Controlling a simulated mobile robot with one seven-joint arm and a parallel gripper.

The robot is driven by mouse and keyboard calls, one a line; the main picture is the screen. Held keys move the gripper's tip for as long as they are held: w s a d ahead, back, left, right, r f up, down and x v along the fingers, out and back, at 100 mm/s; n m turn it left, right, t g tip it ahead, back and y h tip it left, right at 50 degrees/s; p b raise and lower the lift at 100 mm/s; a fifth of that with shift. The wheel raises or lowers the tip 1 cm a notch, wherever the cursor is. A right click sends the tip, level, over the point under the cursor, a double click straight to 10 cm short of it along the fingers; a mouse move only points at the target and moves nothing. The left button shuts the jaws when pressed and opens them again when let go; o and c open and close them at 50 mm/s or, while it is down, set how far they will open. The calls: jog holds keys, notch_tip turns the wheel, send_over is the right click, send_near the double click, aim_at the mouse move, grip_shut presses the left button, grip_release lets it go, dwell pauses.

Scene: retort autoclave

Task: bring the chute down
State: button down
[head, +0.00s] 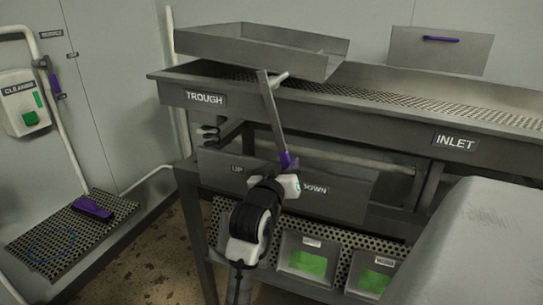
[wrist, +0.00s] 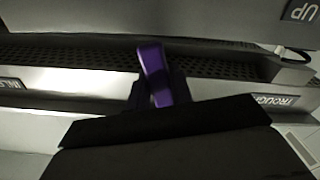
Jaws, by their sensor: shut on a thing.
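The chute (head: 250,45) is a grey open metal tray at the top of the head view, raised above the left end of the trough. A grey lever bar (head: 270,108) slopes down in front of the trough from a pivot near the chute. Its lower end is a purple grip (head: 287,159), between the UP (head: 238,169) and DOWN (head: 314,189) labels. My gripper (head: 289,168) is shut on this purple grip. In the wrist view the purple grip (wrist: 153,70) stands between my dark fingers (wrist: 158,95), which partly hide it.
The perforated trough (head: 205,98) runs right to the INLET label. Below it are bins (head: 303,261) with green contents. A pale rounded body (head: 470,245) fills the lower right. A perforated floor plate (head: 60,240) with a purple pedal (head: 92,209) lies at left.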

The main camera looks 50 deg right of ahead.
jog(key=shift+s+d+r+n+p, duration=0.25)
jog(key=shift+s+n+p, duration=0.15)
jog(key=shift+s, duration=0.2)
jog(key=shift+s+d+r+n+p, duration=0.25)
jog(key=shift+s+n+p, duration=0.1)
jog(key=shift+s, duration=0.2)
jog(key=c, duration=1.2)
grip_release()
jog(key=shift+s, duration=0.1)
jog(key=shift+c, duration=0.2)
jog(key=b+v, duration=1)
jog(key=v, duration=0.3)
jog(key=shift+a+f+b, duration=0.2)
jog(key=shift+a+b, duration=0.1)
